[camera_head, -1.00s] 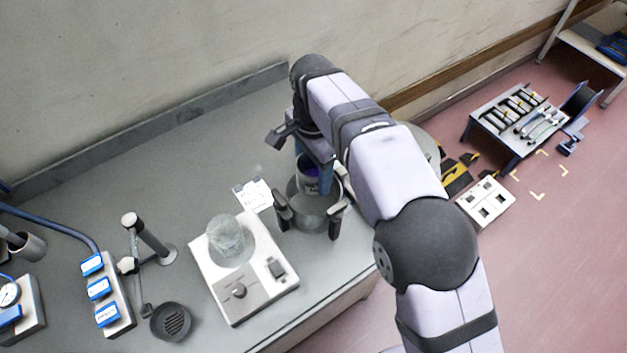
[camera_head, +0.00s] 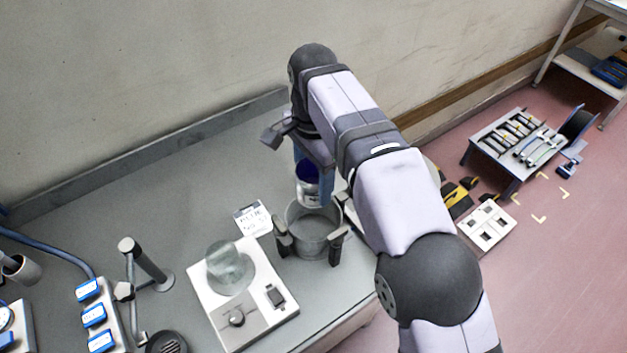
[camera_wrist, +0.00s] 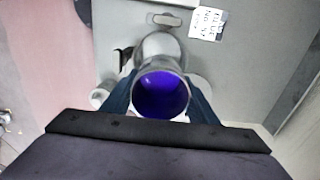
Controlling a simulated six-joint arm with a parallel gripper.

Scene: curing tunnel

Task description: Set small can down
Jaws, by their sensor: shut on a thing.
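The small can (camera_head: 308,190) has a pale printed side and a blue-purple inside. In the wrist view its open mouth (camera_wrist: 160,94) faces the camera, and the blue inside shows. My gripper (camera_wrist: 160,100) is shut on it, with a blue finger on either side. In the head view the can hangs from my gripper (camera_head: 306,172) over the back rim of a metal pot (camera_head: 314,232), apart from the bench. My arm hides part of this area. I cannot tell the exact height of the can over the pot.
Dark upright clamps stand by the pot. A white hotplate (camera_head: 243,303) with a glass beaker (camera_head: 228,268) stands to its left. A printed card (camera_head: 253,218) lies behind. A stand (camera_head: 148,262) is farther left. The bench at the back left is clear.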

